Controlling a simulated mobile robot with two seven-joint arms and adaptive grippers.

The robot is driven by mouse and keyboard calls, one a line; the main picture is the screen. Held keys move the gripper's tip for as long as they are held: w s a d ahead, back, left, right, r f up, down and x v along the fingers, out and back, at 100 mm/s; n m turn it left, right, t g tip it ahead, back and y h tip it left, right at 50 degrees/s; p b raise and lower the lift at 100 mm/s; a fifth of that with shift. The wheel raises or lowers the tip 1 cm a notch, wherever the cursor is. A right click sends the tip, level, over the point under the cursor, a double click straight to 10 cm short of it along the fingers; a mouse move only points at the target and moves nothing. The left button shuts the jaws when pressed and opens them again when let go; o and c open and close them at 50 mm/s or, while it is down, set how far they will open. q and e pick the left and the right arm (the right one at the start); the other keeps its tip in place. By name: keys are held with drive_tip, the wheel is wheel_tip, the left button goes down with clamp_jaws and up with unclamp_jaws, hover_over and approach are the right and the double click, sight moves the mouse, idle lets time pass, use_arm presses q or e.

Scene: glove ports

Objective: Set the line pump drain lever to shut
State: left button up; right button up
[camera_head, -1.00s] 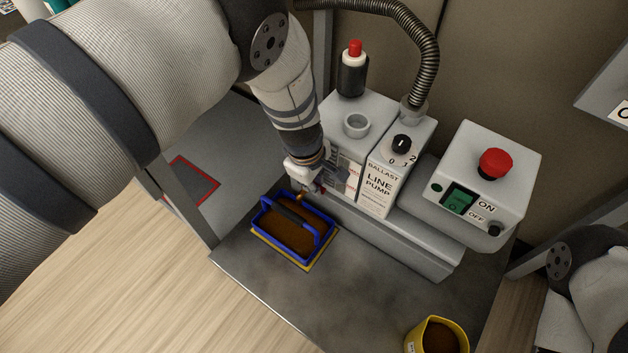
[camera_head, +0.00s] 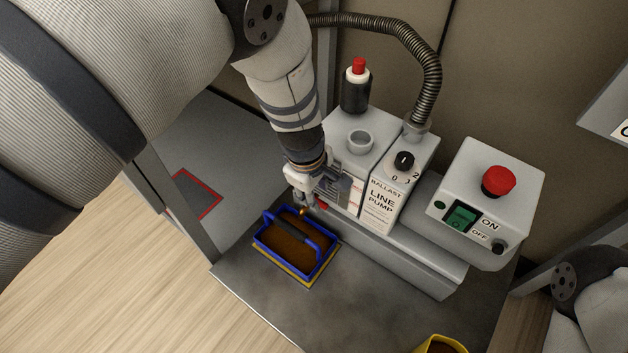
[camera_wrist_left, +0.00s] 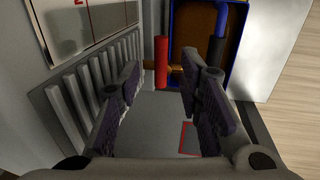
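The line pump (camera_head: 379,207) is a pale grey labelled box in the head view. Its red drain lever (camera_wrist_left: 161,62) shows in the left wrist view beside a brass tap (camera_wrist_left: 178,69), close above the blue tray's edge. In the head view only a small red bit of the lever (camera_head: 322,206) shows by my gripper. My left gripper (camera_wrist_left: 160,74) is open and empty, with the lever ahead between its two fingertips; I see no contact. In the head view my left gripper (camera_head: 314,199) hangs at the pump's front left. My right gripper is out of view; only part of that arm shows.
A blue-rimmed tray (camera_head: 268,249) of brown liquid with a dark handle stands below the tap. A switch box (camera_head: 515,219) with a red button sits right of the pump. A yellow cup (camera_head: 440,345) is at the bottom edge. The bench between is clear.

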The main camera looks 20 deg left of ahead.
use_arm(q)
wheel_tip(320, 180, up, 9)
drive_tip(key=s, duration=0.1)
drive_tip(key=shift+s+a+f, duration=0.2)
drive_tip(key=shift+s+a, duration=0.1)
drive_tip(key=shift+s, duration=0.05)
